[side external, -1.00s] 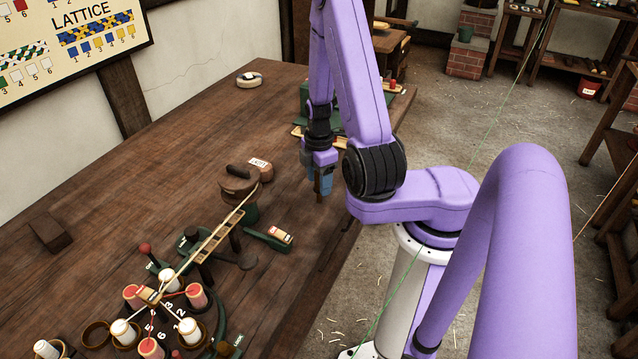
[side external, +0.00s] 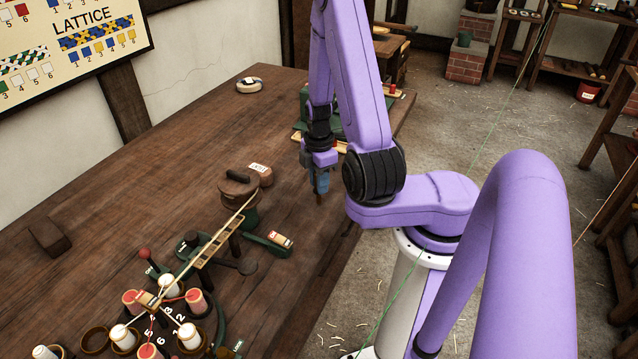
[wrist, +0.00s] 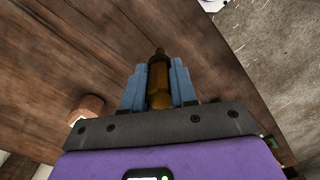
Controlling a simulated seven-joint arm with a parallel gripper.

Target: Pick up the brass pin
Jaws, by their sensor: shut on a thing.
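The brass pin (wrist: 159,82) is a brownish-gold stepped rod in the wrist view. It stands between the two blue fingers of my gripper (wrist: 157,72), which is shut on it, and its narrow tip reaches past the fingertips. In the side view my gripper (side external: 321,182) points down near the right edge of the bench. A short brown end of the pin (side external: 320,199) shows below the fingers. I cannot tell how far the tip is from the bench top.
The wooden bench (side external: 130,195) is clear around my gripper. A round-topped post (side external: 238,184), a labelled block (side external: 261,173) and a spool rig with strung threads (side external: 150,300) stand to the left. Green gear is behind my gripper. The floor lies beyond the bench's right edge.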

